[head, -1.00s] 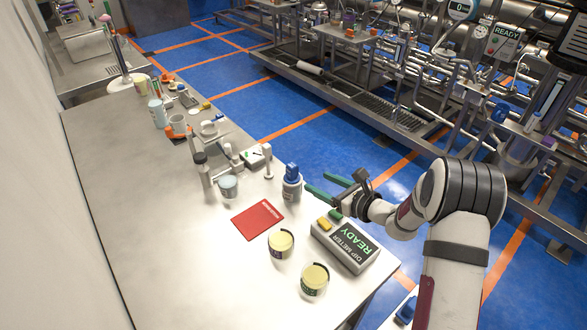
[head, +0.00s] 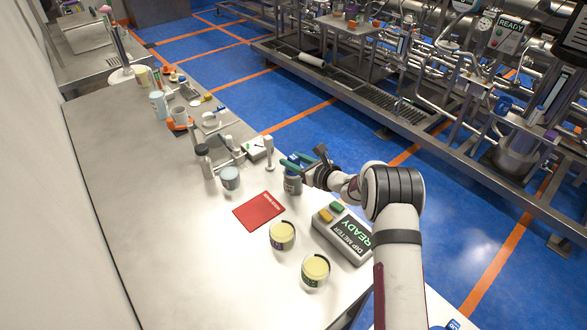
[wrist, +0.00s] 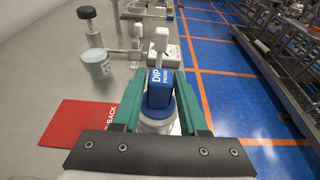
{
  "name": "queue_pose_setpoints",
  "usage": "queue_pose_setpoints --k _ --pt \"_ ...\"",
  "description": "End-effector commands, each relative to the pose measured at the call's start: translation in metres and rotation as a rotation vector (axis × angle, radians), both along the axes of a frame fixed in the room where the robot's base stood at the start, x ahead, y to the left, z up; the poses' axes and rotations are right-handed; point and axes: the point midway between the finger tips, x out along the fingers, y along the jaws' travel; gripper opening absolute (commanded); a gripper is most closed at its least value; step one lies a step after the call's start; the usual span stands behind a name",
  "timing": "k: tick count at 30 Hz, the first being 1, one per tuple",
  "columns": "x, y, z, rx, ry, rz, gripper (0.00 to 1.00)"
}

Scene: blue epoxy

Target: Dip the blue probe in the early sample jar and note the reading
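The blue probe (wrist: 160,88), its handle marked "DIP", stands upright in a grey holder (head: 292,185). My gripper (head: 300,160) has green fingers, which lie on either side of the probe's handle in the wrist view (wrist: 162,92). The fingers look open, with slight gaps beside the handle. Two jars with pale yellow contents stand on the bench: one with a purple label (head: 282,236) and one with a green label (head: 315,270). I cannot read which is the early sample. The dip meter (head: 345,236) shows "READY" in green and has yellow and green buttons.
A red card (head: 259,211) lies left of the holder; "BACK" is legible in the wrist view. The bench's left side is clear.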

Motion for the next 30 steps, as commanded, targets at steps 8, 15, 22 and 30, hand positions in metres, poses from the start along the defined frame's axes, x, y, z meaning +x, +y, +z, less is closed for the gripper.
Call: queue_pose_setpoints --k 8,15,22,30 --pt "0.0 0.0 0.0 0.0 0.0 0.0 0.0" --pt "0.0 0.0 0.0 -0.001 -0.001 0.0 0.0" --pt "0.001 0.0 0.041 -0.001 -0.006 0.001 0.0" --pt "0.0 0.0 0.098 -0.001 -0.003 0.002 0.0"
